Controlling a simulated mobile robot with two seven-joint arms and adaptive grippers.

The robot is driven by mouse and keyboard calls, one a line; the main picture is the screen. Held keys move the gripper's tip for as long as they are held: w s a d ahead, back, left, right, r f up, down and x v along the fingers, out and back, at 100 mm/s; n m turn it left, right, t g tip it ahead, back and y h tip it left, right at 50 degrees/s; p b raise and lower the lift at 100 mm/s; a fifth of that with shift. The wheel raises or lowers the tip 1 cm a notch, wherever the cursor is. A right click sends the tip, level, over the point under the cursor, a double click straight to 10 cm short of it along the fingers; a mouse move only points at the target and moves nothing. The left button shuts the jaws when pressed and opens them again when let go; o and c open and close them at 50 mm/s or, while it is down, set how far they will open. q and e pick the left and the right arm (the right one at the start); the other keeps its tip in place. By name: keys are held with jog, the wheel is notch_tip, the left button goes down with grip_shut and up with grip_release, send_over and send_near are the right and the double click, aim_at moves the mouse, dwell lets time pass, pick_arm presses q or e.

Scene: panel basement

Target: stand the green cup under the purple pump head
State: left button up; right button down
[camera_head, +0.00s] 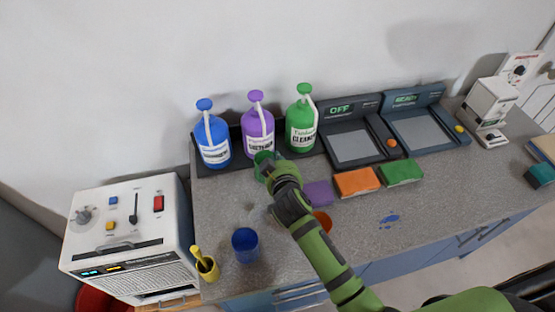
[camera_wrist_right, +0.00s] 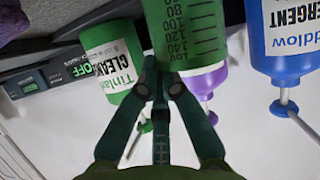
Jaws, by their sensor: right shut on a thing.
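The green cup (camera_head: 263,160) is in my right gripper (camera_head: 270,170), just in front of the purple pump bottle (camera_head: 258,130). Its purple pump head (camera_head: 256,96) is on top of the bottle. In the right wrist view, the green cup (camera_wrist_right: 187,30) with its printed scale fills the top centre, and my right gripper (camera_wrist_right: 162,80) is shut on it. The purple bottle (camera_wrist_right: 207,82) shows partly hidden behind the cup there. I cannot tell whether the cup touches the counter. My left gripper is not in view.
A blue pump bottle (camera_head: 211,140) and a green one (camera_head: 301,125) flank the purple bottle. A blue cup (camera_head: 245,245), a yellow cup (camera_head: 207,269) and an orange cup (camera_head: 322,222) stand nearer. Purple (camera_head: 319,193), orange (camera_head: 357,182) and green (camera_head: 400,172) blocks lie to the right.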

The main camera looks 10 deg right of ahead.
jog(key=shift+f, duration=0.4)
jog(key=shift+f, duration=0.1)
jog(key=c, duration=1.4)
grip_release()
jog(key=shift+s, duration=0.35)
jog(key=v, duration=0.5)
jog(key=b+v, duration=0.1)
jog(key=v, duration=0.5)
jog(key=shift+s+r+b, duration=0.15)
jog(key=shift+r+b, duration=0.15)
jog(key=shift+r, duration=0.05)
